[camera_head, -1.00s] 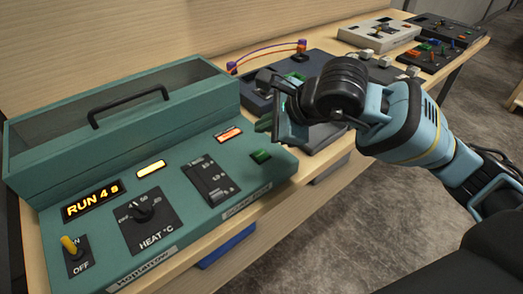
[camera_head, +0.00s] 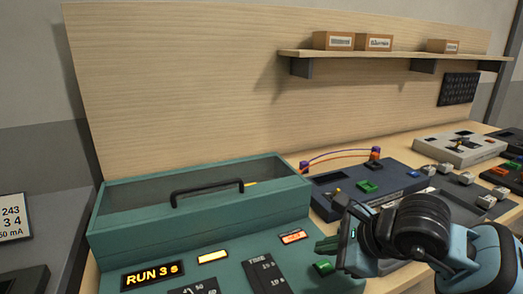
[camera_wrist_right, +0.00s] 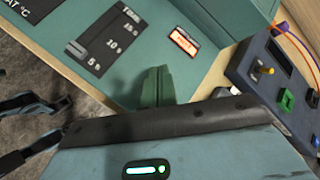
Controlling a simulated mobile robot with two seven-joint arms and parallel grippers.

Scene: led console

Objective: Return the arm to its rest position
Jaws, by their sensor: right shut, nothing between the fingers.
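The teal console (camera_head: 140,240) stands on the bench in the head view, with a lidded top and black handle. A yellow lamp (camera_head: 213,257) and an orange-red lamp (camera_head: 293,237) are lit.
A dark blue console (camera_head: 400,175) with purple and orange cables stands right of the teal one. Grey and dark panels (camera_head: 460,150) stand further right. A shelf (camera_head: 390,56) with small boxes hangs above. Another device (camera_head: 12,220) with a readout is at the left edge.

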